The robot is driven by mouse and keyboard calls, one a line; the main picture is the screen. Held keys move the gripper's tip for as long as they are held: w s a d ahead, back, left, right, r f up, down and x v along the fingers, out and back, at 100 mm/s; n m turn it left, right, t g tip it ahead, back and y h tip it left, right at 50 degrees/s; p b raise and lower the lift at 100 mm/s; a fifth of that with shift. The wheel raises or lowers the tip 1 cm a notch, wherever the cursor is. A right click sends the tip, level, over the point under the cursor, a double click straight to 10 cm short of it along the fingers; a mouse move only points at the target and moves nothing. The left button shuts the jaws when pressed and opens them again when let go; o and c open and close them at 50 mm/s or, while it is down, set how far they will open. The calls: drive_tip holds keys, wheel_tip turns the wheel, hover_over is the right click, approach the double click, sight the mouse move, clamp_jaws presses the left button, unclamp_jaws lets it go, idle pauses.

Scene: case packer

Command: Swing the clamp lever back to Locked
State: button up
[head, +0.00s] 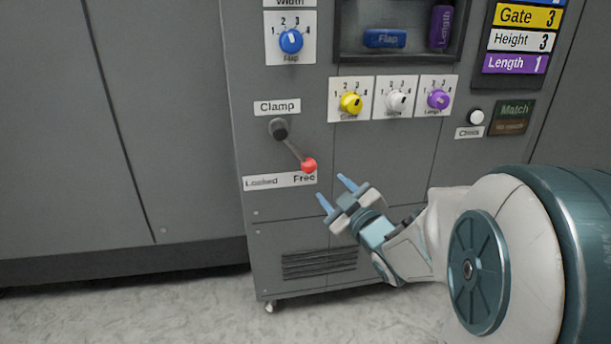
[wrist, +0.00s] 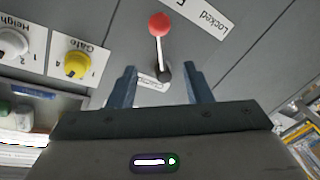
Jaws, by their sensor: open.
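The clamp lever (head: 294,149) has a dark pivot under the Clamp label (head: 277,107) and a red ball knob (head: 309,165). It slants down to the right, with the knob at the Free end of the Locked/Free label (head: 280,181). My gripper (head: 332,190) is open and empty, just below and right of the knob, apart from it in the head view. In the wrist view the red knob (wrist: 160,24) and lever appear beyond and between the two open fingers (wrist: 156,85). The Free word is not readable in the wrist view.
Yellow (head: 351,103), white (head: 397,101) and purple (head: 438,99) dials sit up and right of the lever. A blue Flap dial (head: 290,40) is above it. A recess (head: 365,45) holds blue and purple blocks. The panel left of the lever is clear.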

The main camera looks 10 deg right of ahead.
sight(305, 161)
drive_tip(key=p, duration=0.2)
drive_tip(key=w+p, duration=0.1)
drive_tip(key=p, duration=0.2)
drive_tip(key=w+p, duration=0.1)
drive_tip(key=p, duration=0.2)
drive_tip(key=shift+w+a+r, duration=0.1)
drive_tip(key=shift+a+r, duration=0.2)
drive_tip(key=shift+a, duration=0.05)
drive_tip(key=shift+w+p, duration=0.15)
drive_tip(key=shift+p, duration=0.75)
drive_tip(key=x, duration=0.3)
drive_tip(key=b+x, duration=0.1)
drive_tip(key=x, duration=0.7)
drive_tip(key=shift+w+f, duration=0.1)
drive_tip(key=shift+f, duration=0.15)
clamp_jaws()
